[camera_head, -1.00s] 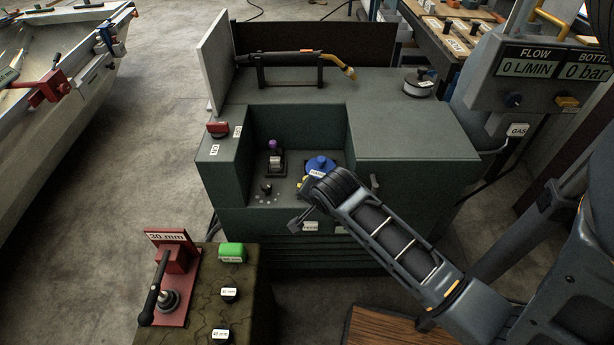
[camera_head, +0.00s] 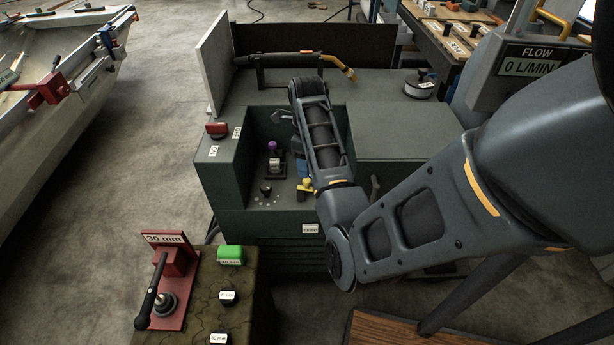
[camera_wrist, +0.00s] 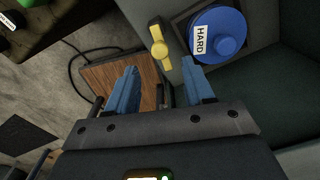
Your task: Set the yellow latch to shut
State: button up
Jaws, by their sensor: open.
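The yellow latch (camera_wrist: 158,43) is a small bar with rounded ends on a grey panel in the wrist view, beside a blue round knob labelled HARD (camera_wrist: 217,33). In the head view the latch (camera_head: 305,186) shows low in the recess of the green machine, left of my arm. My gripper (camera_wrist: 160,72) is open, with its two blue fingers apart and nothing between them. In the wrist picture the latch appears just beyond the gap between the fingertips; contact is not visible. In the head view my arm covers much of the recess, including most of the gripper.
The green machine (camera_head: 410,180) has a purple-topped switch (camera_head: 272,146) and black knob (camera_head: 266,188) in its recess. A red switch (camera_head: 217,129) sits on its left shoulder, and a torch (camera_head: 295,57) lies behind. A bench with a red clamp (camera_head: 172,285) stands at front left.

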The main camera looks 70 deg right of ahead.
notch_tip(320, 180, down, 6)
jog(key=shift+r, duration=0.1)
dwell(0.4)
grip_shut()
dwell(0.5)
